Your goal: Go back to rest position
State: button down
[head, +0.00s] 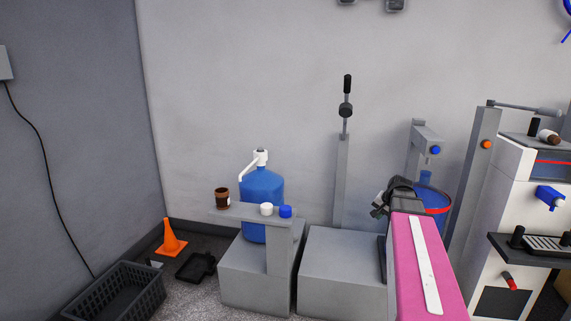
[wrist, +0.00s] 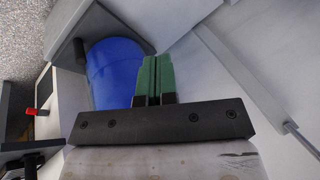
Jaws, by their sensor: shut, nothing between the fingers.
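My gripper (wrist: 154,75) shows in the wrist view with its two green fingers shut together and nothing between them. In the head view my pink arm reaches up from the lower right, and its dark end is in front of a blue container with a red rim (head: 436,199). A large blue container (wrist: 108,72) shows just behind and left of the fingers in the wrist view. Whether the fingers touch it I cannot tell. The fingertips are not clear in the head view.
A blue water jug (head: 262,187) stands at centre left, behind a grey shelf (head: 236,211) bearing a brown jar (head: 222,197) and white and blue caps. A lever post (head: 342,180) rises behind a grey block (head: 340,265). A white machine (head: 510,215) stands right; a black basket (head: 118,298) lies lower left.

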jog(key=s+a+f+n+g+h, duration=0.2)
jog(key=s+a+f+n+g, duration=0.2)
jog(key=s+a+f, duration=1.2)
jog(key=s+a+n, duration=0.2)
jog(key=a+n, duration=0.1)
jog(key=shift+s+n+g, duration=0.2)
jog(key=shift+n+g, duration=0.1)
jog(key=shift+g, duration=0.1)
